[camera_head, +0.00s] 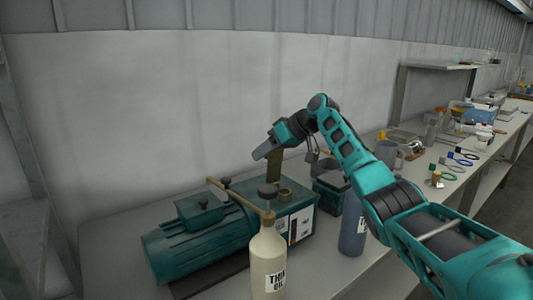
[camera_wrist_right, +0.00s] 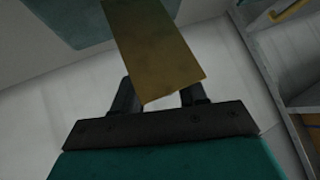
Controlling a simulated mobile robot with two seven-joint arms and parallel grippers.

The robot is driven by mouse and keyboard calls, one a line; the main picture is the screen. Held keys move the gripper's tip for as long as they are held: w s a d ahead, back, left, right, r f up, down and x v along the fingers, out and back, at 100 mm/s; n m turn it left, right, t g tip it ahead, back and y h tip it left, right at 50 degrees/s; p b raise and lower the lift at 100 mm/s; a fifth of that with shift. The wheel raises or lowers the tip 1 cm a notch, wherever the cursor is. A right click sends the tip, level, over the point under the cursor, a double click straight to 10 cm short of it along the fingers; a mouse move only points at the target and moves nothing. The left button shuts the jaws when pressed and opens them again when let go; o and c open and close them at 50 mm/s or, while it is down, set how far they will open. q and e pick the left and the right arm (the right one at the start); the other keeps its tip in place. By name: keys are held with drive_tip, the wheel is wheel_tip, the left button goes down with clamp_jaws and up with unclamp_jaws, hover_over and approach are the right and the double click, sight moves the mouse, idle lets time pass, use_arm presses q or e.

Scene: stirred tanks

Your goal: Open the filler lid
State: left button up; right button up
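A teal pump or gearbox unit (camera_head: 205,232) lies on the bench. On its right part is a round brass filler neck (camera_head: 285,194). A flat brass plate, apparently the filler lid (camera_head: 274,172), stands roughly upright behind the neck. My right gripper (camera_head: 266,151) is at the plate's upper end. In the right wrist view the brass lid (camera_wrist_right: 155,45) hangs across my right gripper (camera_wrist_right: 160,98), overlapping one finger. The two fingers stand apart on either side of the lid's end; whether they touch it I cannot tell. My left gripper is not in view.
A cream oil bottle (camera_head: 268,262) stands in front of the unit, and a blue-grey bottle (camera_head: 352,232) stands to its right. Several tools lie farther right. The wall is close behind.

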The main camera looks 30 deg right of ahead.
drive_tip(key=shift+r, duration=0.1)
drive_tip(key=v, duration=1.2)
drive_tip(key=shift+s+d+r+b, duration=0.2)
drive_tip(key=shift+s+r+b, duration=0.1)
drive_tip(key=shift+b, duration=0.15)
drive_tip(key=shift+f, duration=0.15)
